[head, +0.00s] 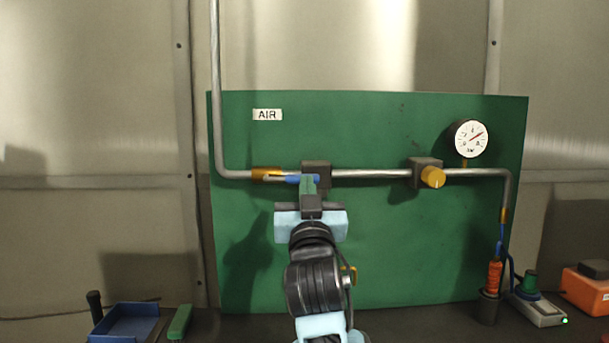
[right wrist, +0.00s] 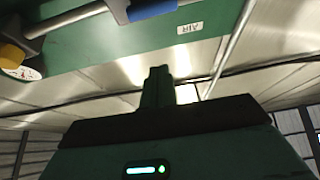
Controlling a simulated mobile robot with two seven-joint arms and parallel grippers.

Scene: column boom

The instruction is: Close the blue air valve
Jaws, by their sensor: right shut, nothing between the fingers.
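The blue air valve handle (head: 293,180) is on the pipe below the AIR label (head: 267,115). It appears to lie roughly along the pipe, pointing left from the dark valve body (head: 317,167). The handle also shows at the top edge of the right wrist view (right wrist: 152,9), partly cut off. My right gripper (head: 308,184) is shut and empty, its green fingertips overlapping the handle's right part in the head view. In the right wrist view the shut fingers (right wrist: 157,85) show apart from the handle; I cannot tell whether they touch it. My left gripper is not in view.
A yellow knob (head: 433,177) and a gauge (head: 471,138) are farther right on the green panel (head: 380,245). A blue tray (head: 126,325) stands at lower left. An orange-handled tool (head: 494,276) and an orange box (head: 587,289) are at lower right.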

